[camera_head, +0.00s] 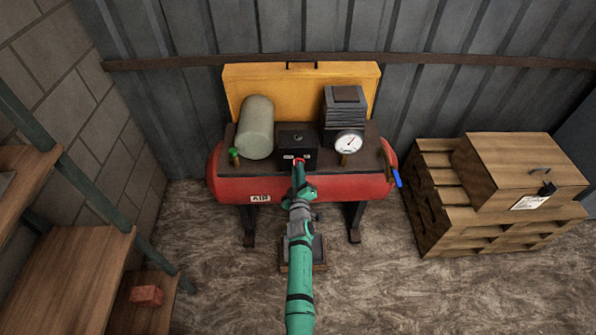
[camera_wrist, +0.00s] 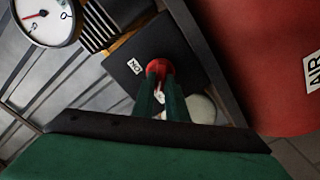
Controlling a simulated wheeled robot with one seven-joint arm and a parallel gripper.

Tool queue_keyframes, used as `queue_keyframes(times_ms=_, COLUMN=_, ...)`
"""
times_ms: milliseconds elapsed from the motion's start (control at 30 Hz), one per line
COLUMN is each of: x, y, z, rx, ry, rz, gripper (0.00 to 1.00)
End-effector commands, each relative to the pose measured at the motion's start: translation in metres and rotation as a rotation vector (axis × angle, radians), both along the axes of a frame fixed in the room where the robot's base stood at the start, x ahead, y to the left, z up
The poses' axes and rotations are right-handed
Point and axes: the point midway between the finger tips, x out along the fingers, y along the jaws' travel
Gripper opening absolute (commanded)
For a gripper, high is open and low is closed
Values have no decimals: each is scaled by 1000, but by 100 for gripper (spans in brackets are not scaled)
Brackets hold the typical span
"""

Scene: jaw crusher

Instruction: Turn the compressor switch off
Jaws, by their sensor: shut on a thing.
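The red compressor (camera_head: 330,188) stands against the corrugated wall. Its black switch box (camera_head: 297,140) sits on top, between the grey-green cylinder and the gauge. In the wrist view, the switch box (camera_wrist: 150,50) has a round red switch knob (camera_wrist: 159,66) and a small white label beside it. My gripper (camera_head: 299,166) reaches the front of the box. In the wrist view, the fingers of my gripper (camera_wrist: 159,76) are shut on the red knob and cover part of it. A second label is partly hidden behind the fingers. I cannot read the switch's setting clearly.
The pressure gauge (camera_head: 349,143) is right of the box, and the grey-green cylinder (camera_head: 256,128) is left. A blue-handled valve (camera_head: 396,177) sticks out at the tank's right end. Wooden pallets with a box (camera_head: 520,170) stand right; wooden shelves (camera_head: 70,270) stand left.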

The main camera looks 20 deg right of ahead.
Motion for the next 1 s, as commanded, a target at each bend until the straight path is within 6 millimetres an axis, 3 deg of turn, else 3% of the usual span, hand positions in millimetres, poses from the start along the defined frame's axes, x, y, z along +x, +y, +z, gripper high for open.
queue_keyframes(times_ms=333, x=0, y=0, z=-1, rx=-4, ry=5, rz=-1, gripper=0)
queue_keyframes(times_ms=367, x=0, y=0, z=-1, rx=-4, ry=5, rz=-1, gripper=15)
queue_keyframes(times_ms=433, x=0, y=0, z=-1, rx=-3, ry=4, rz=0, gripper=31)
queue_keyframes(times_ms=767, x=-1, y=0, z=0, rx=-2, ry=2, rz=0, gripper=31)
queue_keyframes(times_ms=1000, x=-23, y=6, z=-1, rx=-3, ry=2, rz=-1, gripper=31)
